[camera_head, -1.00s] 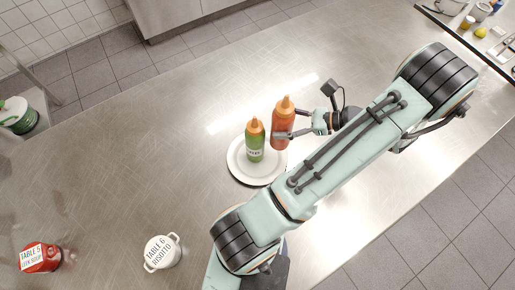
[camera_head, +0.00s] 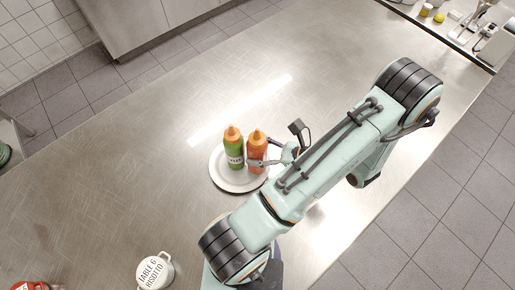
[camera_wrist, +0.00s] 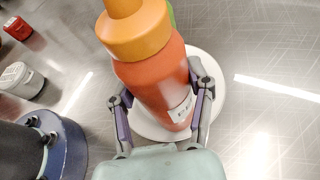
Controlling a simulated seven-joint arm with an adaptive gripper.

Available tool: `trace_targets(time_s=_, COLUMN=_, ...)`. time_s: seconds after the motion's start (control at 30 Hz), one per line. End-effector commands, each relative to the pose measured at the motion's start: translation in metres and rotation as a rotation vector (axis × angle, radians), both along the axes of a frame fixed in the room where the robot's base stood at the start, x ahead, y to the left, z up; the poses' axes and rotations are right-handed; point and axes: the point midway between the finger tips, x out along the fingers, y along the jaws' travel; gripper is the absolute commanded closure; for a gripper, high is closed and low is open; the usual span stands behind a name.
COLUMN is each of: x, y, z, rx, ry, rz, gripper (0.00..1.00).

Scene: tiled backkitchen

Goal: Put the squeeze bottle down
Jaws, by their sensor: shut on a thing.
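An orange-red squeeze bottle (camera_head: 257,147) with an orange cap is held upright in my gripper (camera_head: 262,161). In the wrist view my gripper (camera_wrist: 160,105) has its two fingers closed on either side of the squeeze bottle (camera_wrist: 155,75). The bottle stands over the right part of a white round plate (camera_head: 222,180); I cannot tell whether its base touches the plate. A green squeeze bottle (camera_head: 233,152) with an orange cap stands upright on the plate, just left of the held one. In the wrist view the green bottle is mostly hidden behind the orange-red one.
A white pot labelled Table 6 Risotto (camera_head: 154,271) stands at the lower left. A red pot (camera_head: 38,286) is cut off at the bottom edge. The steel counter (camera_head: 120,160) is clear left of the plate and beyond it. Small items stand at the upper right.

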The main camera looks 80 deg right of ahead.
Motion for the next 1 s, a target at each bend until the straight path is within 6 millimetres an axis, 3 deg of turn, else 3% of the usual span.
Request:
trace_targets(time_s=0.3, x=0.0, y=0.0, z=-0.002, rx=-0.001, ry=-0.001, rz=0.0, gripper=0.89)
trace_targets(time_s=0.33, x=0.0, y=0.0, z=-0.003, rx=-0.001, ry=0.0, rz=0.0, gripper=0.45)
trace_targets(time_s=0.4, x=0.0, y=0.0, z=-0.002, rx=-0.001, ry=0.0, rz=0.0, gripper=0.23)
trace_targets(time_s=0.9, x=0.0, y=0.0, z=0.0, rx=-0.001, ry=0.0, rz=-0.001, gripper=0.22)
trace_targets(time_s=1.0, x=-0.01, y=0.001, z=0.004, rx=-0.002, ry=0.001, rz=-0.003, gripper=0.22)
